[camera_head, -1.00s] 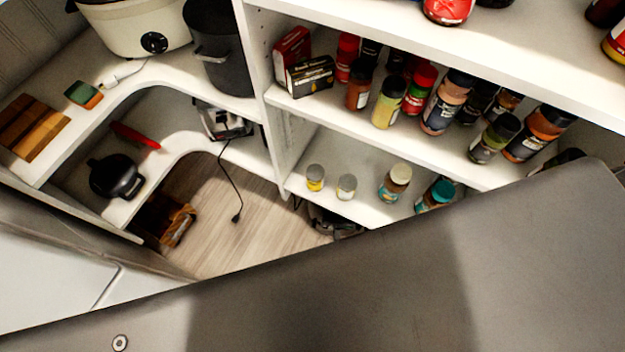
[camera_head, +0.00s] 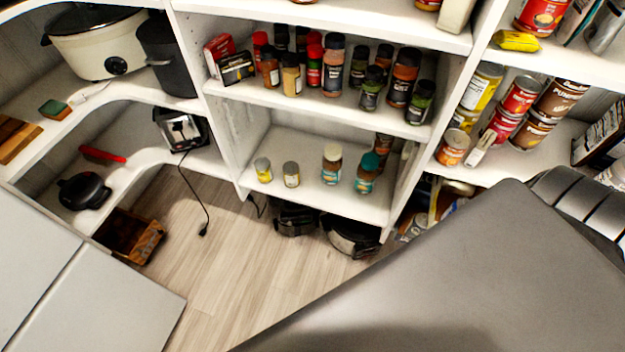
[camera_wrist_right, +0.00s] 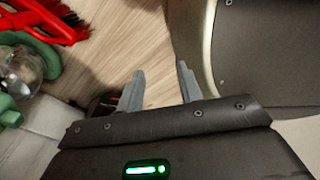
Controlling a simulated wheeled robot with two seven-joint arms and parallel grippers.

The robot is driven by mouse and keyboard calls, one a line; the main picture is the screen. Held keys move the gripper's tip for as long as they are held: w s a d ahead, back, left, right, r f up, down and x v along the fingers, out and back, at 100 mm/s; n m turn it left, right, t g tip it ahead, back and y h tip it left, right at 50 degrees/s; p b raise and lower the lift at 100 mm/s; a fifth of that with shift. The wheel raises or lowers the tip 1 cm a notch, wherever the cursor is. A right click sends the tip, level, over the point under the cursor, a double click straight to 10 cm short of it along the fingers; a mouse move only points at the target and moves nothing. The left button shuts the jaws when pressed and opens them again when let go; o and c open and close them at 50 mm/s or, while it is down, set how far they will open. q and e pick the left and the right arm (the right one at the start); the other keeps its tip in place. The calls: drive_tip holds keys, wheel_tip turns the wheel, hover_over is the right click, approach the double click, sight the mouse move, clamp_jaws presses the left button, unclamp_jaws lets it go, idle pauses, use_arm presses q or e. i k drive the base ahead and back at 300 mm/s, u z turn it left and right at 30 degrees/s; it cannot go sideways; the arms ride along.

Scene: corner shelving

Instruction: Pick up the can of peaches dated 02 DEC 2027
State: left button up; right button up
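Several cans stand on the right-hand shelf in the head view. They include a red-labelled can (camera_head: 521,95), an orange-labelled can (camera_head: 452,147) and a brown-labelled can (camera_head: 533,130). The print is too small to read, so I cannot tell which can holds peaches or bears the date 02 DEC 2027. My right gripper (camera_wrist_right: 160,88) is open and empty in the right wrist view, above the wooden floor and away from the cans. My left gripper is not in view.
A middle shelf (camera_head: 310,102) holds several spice jars. A lower shelf (camera_head: 310,196) holds a few small jars. Wooden floor (camera_head: 225,255) lies open in front. A red brush (camera_wrist_right: 45,20) is near my right gripper. My own dark arm link covers the lower right of the head view.

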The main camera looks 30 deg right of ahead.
sight(291, 169)
drive_tip(key=k, duration=0.45)
drive_tip(key=z, duration=1.7)
drive_tip(key=i, duration=0.5)
drive_tip(key=u, duration=0.05)
